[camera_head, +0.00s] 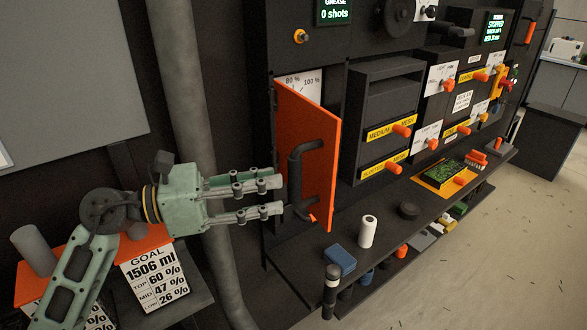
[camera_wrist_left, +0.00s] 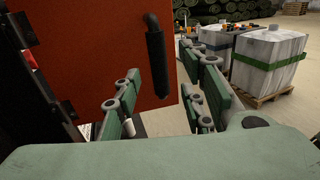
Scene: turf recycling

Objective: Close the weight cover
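The weight cover (camera_head: 322,140) is an orange door with a dark bar handle (camera_head: 295,170). In the head view it stands swung open, away from the dark machine front, and a white scale marked 80 % and 100 % (camera_head: 308,84) shows behind its top. My left gripper (camera_head: 281,196) is at the handle side of the cover, fingers apart and pointing at it. In the left wrist view the orange cover (camera_wrist_left: 100,60) and its handle (camera_wrist_left: 157,55) lie beyond the spread fingers (camera_wrist_left: 160,85), with nothing seen between them. Contact cannot be told. My right gripper is out of view.
A dark shelf below the cover holds a white cylinder (camera_head: 367,231), a blue block (camera_head: 340,260) and a black puck (camera_head: 408,210). Drawers with orange knobs (camera_head: 401,131) stand to the right. A grey pipe (camera_head: 185,90) runs behind my left arm. Open floor lies at the right.

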